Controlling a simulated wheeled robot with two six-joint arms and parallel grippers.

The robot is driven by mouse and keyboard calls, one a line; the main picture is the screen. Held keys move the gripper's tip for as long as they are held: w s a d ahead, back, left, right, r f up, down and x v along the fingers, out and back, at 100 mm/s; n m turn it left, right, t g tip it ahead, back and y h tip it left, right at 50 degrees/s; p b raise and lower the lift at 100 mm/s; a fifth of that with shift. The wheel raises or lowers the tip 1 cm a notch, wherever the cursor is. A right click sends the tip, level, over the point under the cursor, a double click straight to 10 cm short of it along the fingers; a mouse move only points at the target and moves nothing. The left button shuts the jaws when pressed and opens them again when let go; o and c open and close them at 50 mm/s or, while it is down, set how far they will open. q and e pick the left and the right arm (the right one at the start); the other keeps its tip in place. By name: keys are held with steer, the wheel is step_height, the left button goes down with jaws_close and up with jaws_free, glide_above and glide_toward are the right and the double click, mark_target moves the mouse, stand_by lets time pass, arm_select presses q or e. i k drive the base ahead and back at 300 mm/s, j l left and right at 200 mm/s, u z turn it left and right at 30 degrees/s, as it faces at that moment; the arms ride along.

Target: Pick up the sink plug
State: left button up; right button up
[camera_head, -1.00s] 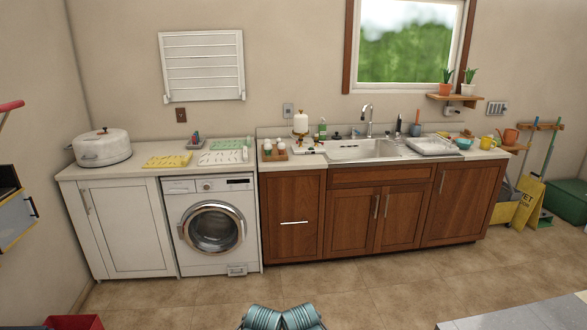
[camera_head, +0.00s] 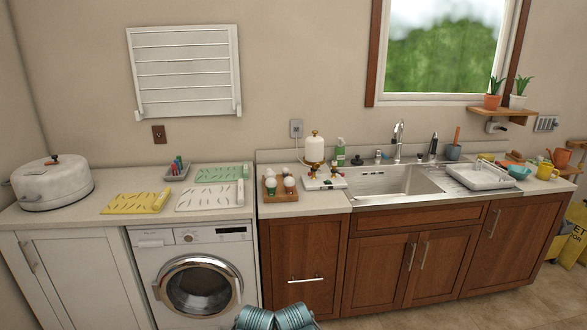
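The steel sink (camera_head: 395,186) is set into the counter under the window, with its tap (camera_head: 398,140) at the back. A small dark round object (camera_head: 357,160) sits on the counter behind the sink's left rim; it may be the sink plug, but it is too small to be sure. Another small dark item (camera_head: 378,157) stands just right of it. Neither of my grippers shows; only ribbed teal parts of my own body appear at the bottom edge, well short of the counter.
Left of the sink are a wooden egg tray (camera_head: 281,193), a white dispenser (camera_head: 315,150), a green bottle (camera_head: 340,152) and cutting mats (camera_head: 209,197). A dish rack (camera_head: 480,176) stands right. A washing machine (camera_head: 196,280) and cabinets (camera_head: 385,266) form the counter's front.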

mark_target(355, 161)
steer(key=i+z, duration=0.45)
steer(key=i, duration=0.15)
steer(key=i+j+z, duration=0.15)
steer(key=i+z, duration=0.35)
steer(key=i, duration=0.15)
steer(key=i+l+z, duration=0.15)
steer(key=i+z, duration=0.2)
steer(key=i, duration=0.4)
steer(key=i+l+u, duration=0.9)
steer(key=l+u, duration=0.15)
steer(key=i+l+u, duration=0.2)
steer(key=l+u, duration=0.15)
steer(key=l, duration=0.25)
